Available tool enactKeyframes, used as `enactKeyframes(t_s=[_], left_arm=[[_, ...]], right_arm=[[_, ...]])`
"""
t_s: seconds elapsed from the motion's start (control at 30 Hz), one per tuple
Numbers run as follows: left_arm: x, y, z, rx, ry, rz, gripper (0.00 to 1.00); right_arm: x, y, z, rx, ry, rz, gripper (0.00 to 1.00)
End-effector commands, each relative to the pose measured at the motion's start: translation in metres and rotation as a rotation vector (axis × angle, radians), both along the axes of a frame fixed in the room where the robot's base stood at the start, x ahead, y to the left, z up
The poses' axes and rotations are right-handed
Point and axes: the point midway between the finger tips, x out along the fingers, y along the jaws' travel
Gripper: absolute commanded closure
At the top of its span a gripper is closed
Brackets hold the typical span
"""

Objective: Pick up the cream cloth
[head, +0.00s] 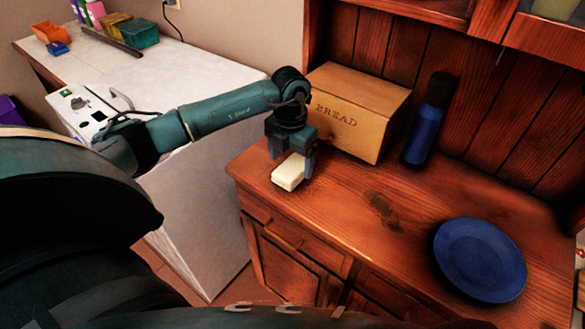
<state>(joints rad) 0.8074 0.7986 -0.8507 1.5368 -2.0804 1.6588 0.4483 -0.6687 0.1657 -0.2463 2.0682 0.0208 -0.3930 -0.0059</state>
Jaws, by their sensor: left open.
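The cream cloth (289,174) is a small pale folded block on the wooden cabinet top, near its left front corner. My left gripper (292,164) points down at the cloth, with one finger on each side of it. Its jaws are open. I cannot tell whether the fingers touch the cloth. The upper back part of the cloth is partly hidden by the gripper. My right gripper is not in view.
A wooden bread box (350,122) stands close behind my left gripper. A dark blue bottle (424,132) stands right of it, and a blue plate (480,258) lies at the right. The cabinet top between cloth and plate is clear. A white counter (190,75) is at the left.

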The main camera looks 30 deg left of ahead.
Motion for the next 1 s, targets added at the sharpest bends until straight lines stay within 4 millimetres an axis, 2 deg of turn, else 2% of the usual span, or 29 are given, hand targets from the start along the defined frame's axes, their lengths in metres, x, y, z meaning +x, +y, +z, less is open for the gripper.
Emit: enactKeyframes(t_s=[0.17, 0.43, 1.0], left_arm=[[-0.001, 0.000, -0.020, 0.000, 0.003, -0.001, 0.18], [0.000, 0.000, -0.023, 0.000, 0.000, -0.002, 0.19], [0.000, 0.000, -0.022, 0.000, 0.000, -0.001, 0.66]], right_arm=[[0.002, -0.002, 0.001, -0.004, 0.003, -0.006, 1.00], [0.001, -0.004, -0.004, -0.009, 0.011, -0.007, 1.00], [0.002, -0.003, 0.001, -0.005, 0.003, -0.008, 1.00]])
